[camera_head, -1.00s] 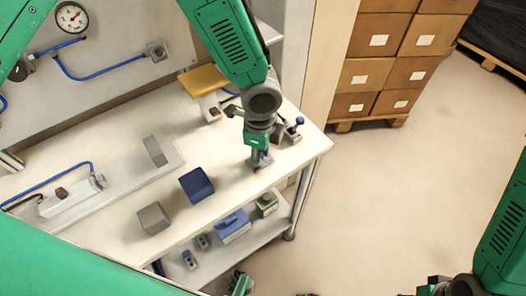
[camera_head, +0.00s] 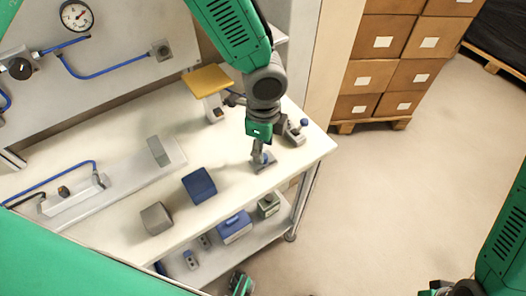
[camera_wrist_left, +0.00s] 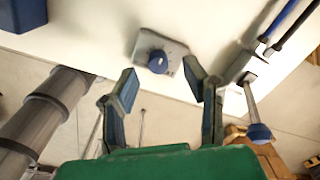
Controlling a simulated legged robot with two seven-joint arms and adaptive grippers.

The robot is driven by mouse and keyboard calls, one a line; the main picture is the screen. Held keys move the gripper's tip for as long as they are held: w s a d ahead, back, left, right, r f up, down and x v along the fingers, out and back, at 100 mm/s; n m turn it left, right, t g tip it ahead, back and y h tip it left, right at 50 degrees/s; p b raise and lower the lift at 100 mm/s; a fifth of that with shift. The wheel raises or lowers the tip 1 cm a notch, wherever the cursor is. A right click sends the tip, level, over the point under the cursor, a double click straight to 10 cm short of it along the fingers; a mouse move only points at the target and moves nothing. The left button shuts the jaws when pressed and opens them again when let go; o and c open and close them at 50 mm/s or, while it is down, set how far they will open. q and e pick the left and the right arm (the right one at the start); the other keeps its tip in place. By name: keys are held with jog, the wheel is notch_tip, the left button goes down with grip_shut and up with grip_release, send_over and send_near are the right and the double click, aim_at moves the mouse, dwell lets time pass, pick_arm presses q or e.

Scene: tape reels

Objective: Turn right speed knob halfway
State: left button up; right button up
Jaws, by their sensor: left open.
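A blue knob (camera_wrist_left: 158,62) sits on a small grey square plate (camera_wrist_left: 150,44) on the white bench. In the left wrist view it lies between and just beyond the tips of my left gripper (camera_wrist_left: 162,79). The fingers are open, one on each side, and appear apart from the knob. In the head view my left gripper (camera_head: 261,154) points down over the plate (camera_head: 264,168) near the bench's right end, and the knob is mostly hidden by the fingers.
A lever with a blue ball (camera_head: 304,122) stands close to the right of my left gripper. A yellow-topped stand (camera_head: 208,80) is behind it. A dark blue block (camera_head: 198,186) and a grey block (camera_head: 156,217) lie to the left. The white bench (camera_head: 225,160) is clear between them.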

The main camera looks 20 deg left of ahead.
pick_arm(q)
notch_tip(320, 180, up, 9)
jog(key=shift+a+f, duration=0.2)
jog(key=shift+a, duration=0.05)
jog(key=shift+w, duration=0.1)
jog(key=shift+d, duration=0.1)
